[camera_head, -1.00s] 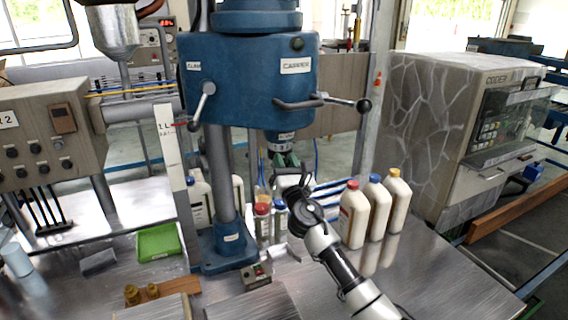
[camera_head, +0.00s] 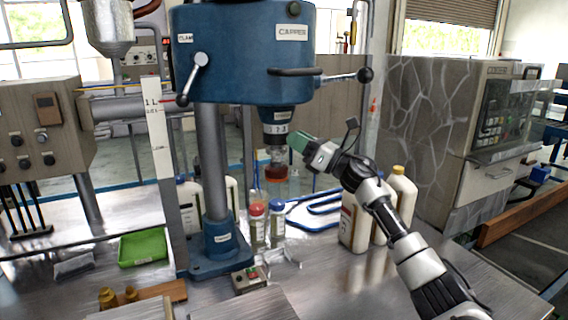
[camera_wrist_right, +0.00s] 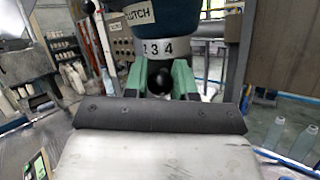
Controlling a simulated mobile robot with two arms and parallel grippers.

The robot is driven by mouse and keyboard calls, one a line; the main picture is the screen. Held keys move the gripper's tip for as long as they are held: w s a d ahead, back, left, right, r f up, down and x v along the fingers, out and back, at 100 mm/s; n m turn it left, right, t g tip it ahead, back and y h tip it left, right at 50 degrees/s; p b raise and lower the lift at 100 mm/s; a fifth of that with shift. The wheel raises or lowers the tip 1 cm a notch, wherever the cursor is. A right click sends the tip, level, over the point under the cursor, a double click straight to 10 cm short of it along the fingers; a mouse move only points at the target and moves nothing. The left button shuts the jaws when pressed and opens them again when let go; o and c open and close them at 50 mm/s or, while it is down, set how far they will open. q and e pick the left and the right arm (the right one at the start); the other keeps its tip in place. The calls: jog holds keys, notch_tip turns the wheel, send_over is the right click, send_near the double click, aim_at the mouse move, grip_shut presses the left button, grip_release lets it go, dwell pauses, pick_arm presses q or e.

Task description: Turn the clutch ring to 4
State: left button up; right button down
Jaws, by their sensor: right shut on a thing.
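The clutch ring (camera_head: 277,129) is a pale band with dark numbers under the blue machine head (camera_head: 240,60). In the right wrist view the ring (camera_wrist_right: 165,47) shows a 3 and a 4, with a partly covered digit to their left, below a "CLUTCH" label cut at its left. My right gripper (camera_head: 299,142) reaches the ring from the right. Its green fingers (camera_wrist_right: 161,76) stand on either side just under the numbers, shut on the ring. A dark round part shows between them. Where the fingers touch is partly hidden. My left gripper is not in view.
Large white bottles (camera_head: 400,200) stand behind my right arm. A lever with a black knob (camera_head: 365,75) juts right. A green tray (camera_head: 143,248) lies left.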

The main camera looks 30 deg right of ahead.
jog(key=shift+w+d+n+g+y+b, duration=0.2)
jog(key=shift+n+g+y+b, duration=0.2)
jog(key=shift+g+y, duration=0.2)
jog(key=shift+w+d+n+g+y+b, duration=0.1)
jog(key=shift+d+n+g+y+b, duration=0.3)
jog(key=shift+y, duration=0.35)
jog(key=shift+w+d+n+g+y+b, duration=0.1)
jog(key=shift+n+g+y+b, duration=0.15)
jog(key=shift+n+g+y, duration=0.35)
jog(key=c, duration=0.9)
grip_release()
jog(key=shift+w, duration=0.1)
jog(key=b+v, duration=0.3)
jog(key=v, duration=0.7)
jog(key=shift+s+d+f, duration=0.15)
jog(key=shift+s+d, duration=0.1)
jog(key=shift+s, duration=0.05)
